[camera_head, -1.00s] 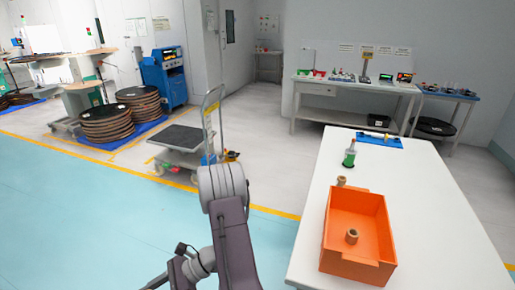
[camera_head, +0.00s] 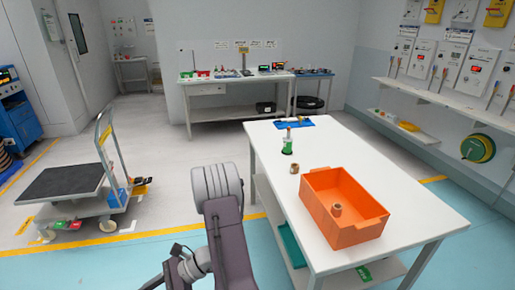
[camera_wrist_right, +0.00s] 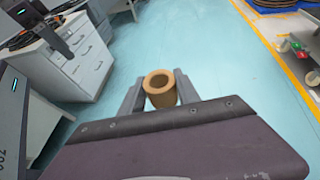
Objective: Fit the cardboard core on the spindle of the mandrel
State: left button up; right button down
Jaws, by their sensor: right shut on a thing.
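A brown cardboard core (camera_wrist_right: 163,100), a short hollow tube, is held between the two fingers of my right gripper (camera_wrist_right: 160,92) in the right wrist view. Its open end faces the camera, and the floor shows beyond it. In the head view, a small upright piece with a green base (camera_head: 287,147), which looks like the mandrel with its spindle, stands on the white table (camera_head: 400,190). One of my arms rises at the bottom of that view, but no gripper shows there. My left gripper is out of view.
Another core (camera_head: 294,168) stands between crate and mandrel. A trolley (camera_head: 62,184) is left; open floor lies between.

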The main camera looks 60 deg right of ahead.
aim_at(289, 137)
jog(key=i+l+z, duration=0.3)
jog(key=z, duration=0.15)
jog(key=i+l+z, duration=0.15)
jog(key=i+z, duration=0.6)
jog(key=z, duration=0.15)
jog(key=i+z, duration=0.4)
jog(key=k+j, duration=0.05)
